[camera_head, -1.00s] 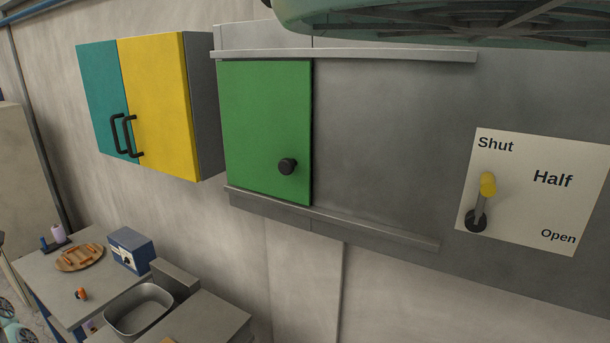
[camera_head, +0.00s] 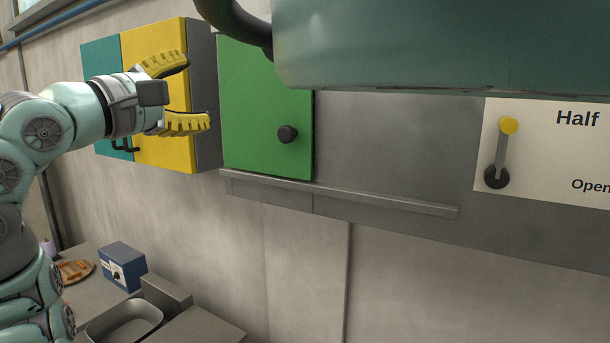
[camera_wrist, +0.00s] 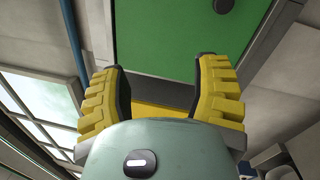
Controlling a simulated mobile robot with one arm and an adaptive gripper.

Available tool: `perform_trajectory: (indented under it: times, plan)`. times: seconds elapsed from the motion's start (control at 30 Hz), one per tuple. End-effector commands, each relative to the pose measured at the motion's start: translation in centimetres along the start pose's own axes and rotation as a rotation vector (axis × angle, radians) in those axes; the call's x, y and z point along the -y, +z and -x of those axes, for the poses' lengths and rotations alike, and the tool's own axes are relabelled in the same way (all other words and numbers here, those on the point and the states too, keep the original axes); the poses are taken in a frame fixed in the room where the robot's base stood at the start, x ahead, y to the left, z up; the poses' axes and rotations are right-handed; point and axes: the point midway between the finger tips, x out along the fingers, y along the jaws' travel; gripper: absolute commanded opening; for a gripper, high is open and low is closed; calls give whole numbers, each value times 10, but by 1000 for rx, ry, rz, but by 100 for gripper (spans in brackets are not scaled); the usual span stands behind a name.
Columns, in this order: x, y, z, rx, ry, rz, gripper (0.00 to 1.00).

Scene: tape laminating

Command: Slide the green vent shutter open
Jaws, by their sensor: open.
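The green vent shutter (camera_head: 262,112) is a flat panel between rails on the wall, at the left end of its grey track. Its black round knob (camera_head: 287,134) sits near the panel's right side. My gripper (camera_head: 196,95) has yellow ribbed fingers spread apart and empty. In the head view it is left of the shutter, in front of the yellow cabinet door, apart from the knob. In the wrist view the gripper (camera_wrist: 159,85) points toward the green shutter (camera_wrist: 185,35), and the knob (camera_wrist: 223,6) is at the top edge.
The teal and yellow cabinet (camera_head: 205,90) stands just left of the shutter. A lever panel (camera_head: 550,150) is at the right. The lower rail (camera_head: 370,196) runs right along bare grey plate. Below are a blue box (camera_head: 121,265) and a metal sink (camera_head: 125,322).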

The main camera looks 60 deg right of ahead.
Motion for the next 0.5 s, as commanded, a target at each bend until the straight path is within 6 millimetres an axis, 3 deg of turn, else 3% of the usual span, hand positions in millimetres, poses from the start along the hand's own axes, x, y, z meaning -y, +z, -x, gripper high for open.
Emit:
perform_trajectory:
  times: [0.03,0.1,0.2,0.5]
  plan:
    - [20,10,0,8,-68,-4,62]
    - [39,19,0,2,-151,1,62]
    - [56,26,2,-15,-226,1,62]
    - [64,29,-3,-28,-268,10,62]
